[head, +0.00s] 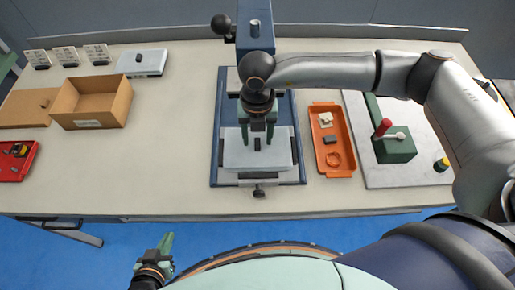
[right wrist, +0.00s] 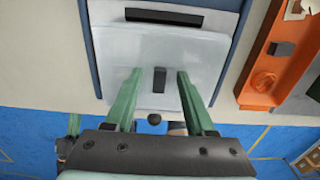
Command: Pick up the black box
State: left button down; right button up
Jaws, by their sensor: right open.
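A small black block (right wrist: 160,80) stands up from a pale flat slab (right wrist: 112,45) in the right wrist view. In the head view the block (head: 257,144) shows on the slab (head: 235,155), inside the blue frame. My right gripper (head: 258,138) is open above the slab, pointing down. In the right wrist view its two green fingers (right wrist: 160,72) stand on either side of the block, with a gap on each side. A second small dark box (head: 331,140) lies in the orange tray (head: 316,172). My left gripper (head: 165,245) is low in front of the table, away from everything.
The orange tray also holds a white part and an orange ring. Right of it is a grey board (head: 375,178) with a green fixture (head: 397,150). An open cardboard box (head: 92,101) and a red tray (head: 12,165) stand left. The table between is clear.

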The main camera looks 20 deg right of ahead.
grip_shut()
dwell(0.4)
dwell(1.0)
